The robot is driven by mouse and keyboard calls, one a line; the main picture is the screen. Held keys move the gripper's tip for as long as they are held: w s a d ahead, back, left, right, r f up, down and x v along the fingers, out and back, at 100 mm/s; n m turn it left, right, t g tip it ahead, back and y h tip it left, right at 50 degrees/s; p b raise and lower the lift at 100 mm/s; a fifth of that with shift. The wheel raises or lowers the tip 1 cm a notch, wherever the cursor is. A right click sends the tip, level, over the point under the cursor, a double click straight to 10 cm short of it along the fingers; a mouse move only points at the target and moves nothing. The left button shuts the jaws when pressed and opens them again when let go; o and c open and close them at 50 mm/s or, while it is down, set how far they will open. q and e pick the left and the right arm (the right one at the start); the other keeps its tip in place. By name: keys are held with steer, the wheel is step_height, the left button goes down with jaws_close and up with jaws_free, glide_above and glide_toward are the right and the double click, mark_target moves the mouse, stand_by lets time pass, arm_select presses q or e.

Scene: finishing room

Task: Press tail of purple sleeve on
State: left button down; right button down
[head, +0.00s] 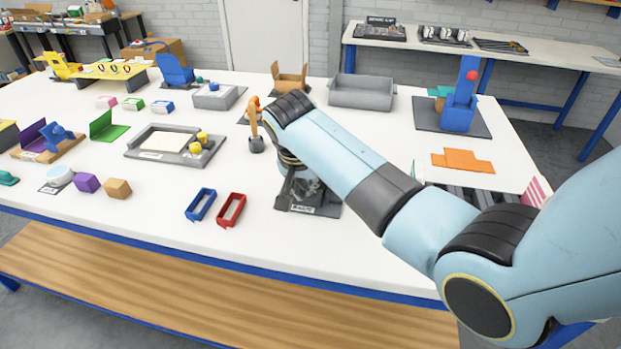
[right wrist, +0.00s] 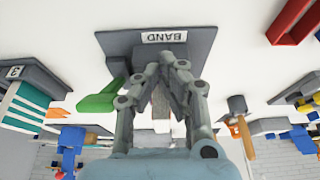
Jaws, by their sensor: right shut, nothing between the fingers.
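A folded purple piece (head: 33,134) stands on a tan base at the far left in the head view, with a blue part beside it. A purple block (head: 87,183) lies nearer the front edge. I cannot tell which one is the sleeve, and its tail is not clear. My right gripper (right wrist: 173,62) is shut and empty over the dark station labelled BAND (right wrist: 200,45). A green part (right wrist: 100,102) shows left of the fingers in the right wrist view. In the head view my right arm hides most of that gripper. My left gripper is not in view.
A blue frame (head: 200,204) and a red frame (head: 231,210) lie left of the station. A grey tray (head: 130,152) holds yellow pieces. A folded green piece (head: 108,126), a grey bin (head: 362,91) and an orange sheet (head: 462,161) are on the table. The front middle is clear.

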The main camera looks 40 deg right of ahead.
steer(key=shift+w+d+p, duration=0.15)
steer(key=shift+d+p, duration=0.1)
steer(key=shift+p, duration=0.4)
stand_by(2.0)
steer(key=shift+a, duration=0.1)
steer(key=shift+s+a+p, duration=0.3)
steer(key=shift+s+p, duration=0.05)
steer(key=shift+p, duration=0.15)
steer(key=shift+s+a+r+p, duration=0.1)
steer(key=shift+s+a+p, duration=0.35)
steer(key=shift+a, duration=0.15)
step_height(320, 180, up, 2)
steer(key=shift+r+p, duration=0.25)
steer(key=shift+p, duration=0.8)
step_height(320, 180, up, 7)
steer(key=shift+r, duration=0.15)
steer(key=shift+s, duration=0.1)
